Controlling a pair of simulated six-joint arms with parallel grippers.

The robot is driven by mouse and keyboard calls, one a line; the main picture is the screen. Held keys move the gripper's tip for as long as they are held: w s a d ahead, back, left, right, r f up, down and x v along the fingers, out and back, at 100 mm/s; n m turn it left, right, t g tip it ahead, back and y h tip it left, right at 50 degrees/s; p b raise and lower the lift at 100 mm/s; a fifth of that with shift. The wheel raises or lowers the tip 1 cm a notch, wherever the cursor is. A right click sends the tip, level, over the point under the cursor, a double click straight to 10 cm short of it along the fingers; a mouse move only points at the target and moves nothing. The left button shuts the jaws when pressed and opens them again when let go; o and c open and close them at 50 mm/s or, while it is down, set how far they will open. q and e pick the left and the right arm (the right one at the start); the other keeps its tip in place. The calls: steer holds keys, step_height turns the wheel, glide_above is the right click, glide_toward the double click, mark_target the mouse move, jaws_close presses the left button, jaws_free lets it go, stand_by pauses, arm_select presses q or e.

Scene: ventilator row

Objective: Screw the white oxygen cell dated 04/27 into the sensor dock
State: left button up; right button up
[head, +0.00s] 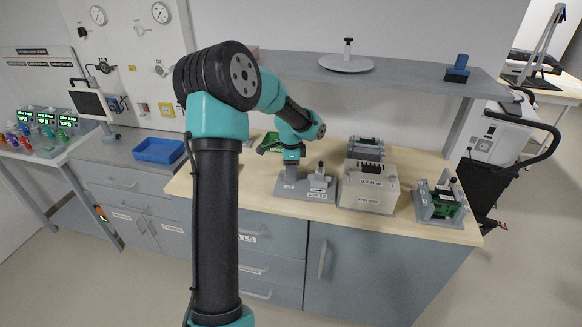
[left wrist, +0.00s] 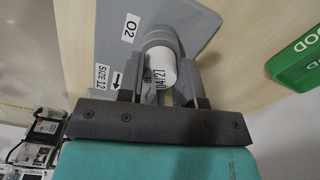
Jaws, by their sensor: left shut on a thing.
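The white oxygen cell (left wrist: 160,68) marked 04/27 sits between the fingers of my left gripper (left wrist: 155,92), which is shut on it. Beyond the cell is a round grey part of the sensor dock (left wrist: 118,42), whose grey plate carries an O2 label and a SIZE 12 label with an arrow. The cell lines up with that round part; how far it is seated I cannot tell. In the head view my left gripper (head: 291,162) is over the grey dock (head: 290,190) on the wooden bench top, and the cell is not clear there. My right gripper is not in view.
A green tray reading GOOD (left wrist: 302,62) lies beside the dock. A grey box with a black top (head: 368,190) and a grey fixture with a green part (head: 440,203) stand to the right. A shelf (head: 390,75) runs above the bench. A blue tray (head: 158,151) is at left.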

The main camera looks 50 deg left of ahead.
arm_select(q)
steer(key=shift+c, duration=0.8)
steer(key=m, duration=0.4)
steer(key=shift+m, duration=1)
steer(key=m, duration=0.4)
steer(key=shift+m, duration=1)
steer(key=shift+f+m, duration=0.1)
steer(key=shift+m, duration=1.7)
